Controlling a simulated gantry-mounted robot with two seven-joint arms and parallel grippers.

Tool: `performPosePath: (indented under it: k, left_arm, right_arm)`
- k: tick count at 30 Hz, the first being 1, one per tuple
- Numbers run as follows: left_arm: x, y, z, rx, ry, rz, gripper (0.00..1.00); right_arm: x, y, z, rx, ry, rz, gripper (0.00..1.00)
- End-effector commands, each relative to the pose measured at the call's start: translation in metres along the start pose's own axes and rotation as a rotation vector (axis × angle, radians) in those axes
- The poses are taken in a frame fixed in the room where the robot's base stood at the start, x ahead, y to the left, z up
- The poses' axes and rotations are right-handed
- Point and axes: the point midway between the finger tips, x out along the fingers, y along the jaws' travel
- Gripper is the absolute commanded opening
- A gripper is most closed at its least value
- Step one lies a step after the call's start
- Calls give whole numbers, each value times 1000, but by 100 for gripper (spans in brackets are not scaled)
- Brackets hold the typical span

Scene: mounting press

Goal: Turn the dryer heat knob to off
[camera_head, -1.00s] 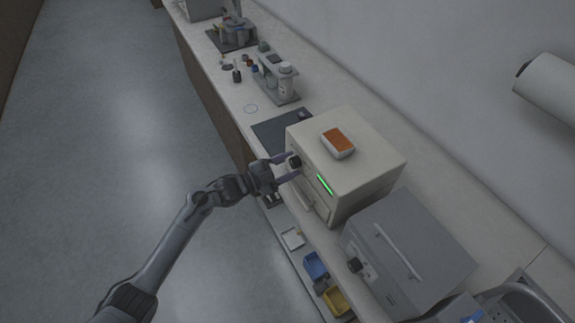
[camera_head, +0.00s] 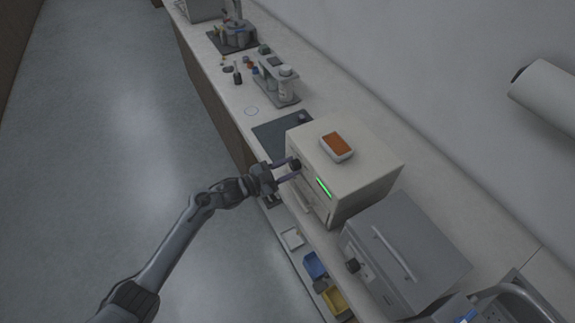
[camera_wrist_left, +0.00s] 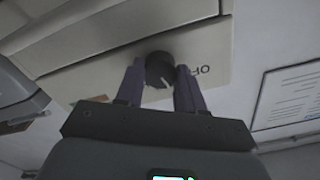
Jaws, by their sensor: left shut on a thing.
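The dryer (camera_head: 350,165) is a cream box on the bench with a lit green display on its front. Its dark round heat knob (camera_wrist_left: 159,69) shows in the left wrist view, beside upside-down "OFF" lettering (camera_wrist_left: 205,70) on the panel. A light pointer line on the knob slants. My left gripper (camera_wrist_left: 160,80) is shut on the knob, one finger on each side. In the head view the left gripper (camera_head: 286,170) is at the dryer's front, near its upper left corner. My right gripper is not in view.
A white dish with orange contents (camera_head: 338,146) sits on the dryer. A grey box with a handle and knob (camera_head: 405,250) stands beside it. Blue (camera_head: 314,265) and yellow (camera_head: 335,300) bins sit low in front. The floor at left is clear.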

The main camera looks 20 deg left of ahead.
Motion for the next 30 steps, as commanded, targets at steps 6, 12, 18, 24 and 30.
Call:
performPosePath:
  k: [6, 12, 18, 24, 30]
  left_arm:
    - [0, -2, -4, -208, 1, 0, 7]
    - [0, -2, -3, -393, 0, 0, 7]
    - [0, -1, -3, -552, 1, 0, 7]
    - [0, -1, -2, -666, 1, 0, 7]
    - [0, -1, -1, -730, 1, -1, 7]
  right_arm:
    - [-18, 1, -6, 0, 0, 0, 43]
    - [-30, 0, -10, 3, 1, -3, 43]
    - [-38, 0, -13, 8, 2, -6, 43]
    - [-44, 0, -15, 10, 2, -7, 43]
    - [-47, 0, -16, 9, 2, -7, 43]
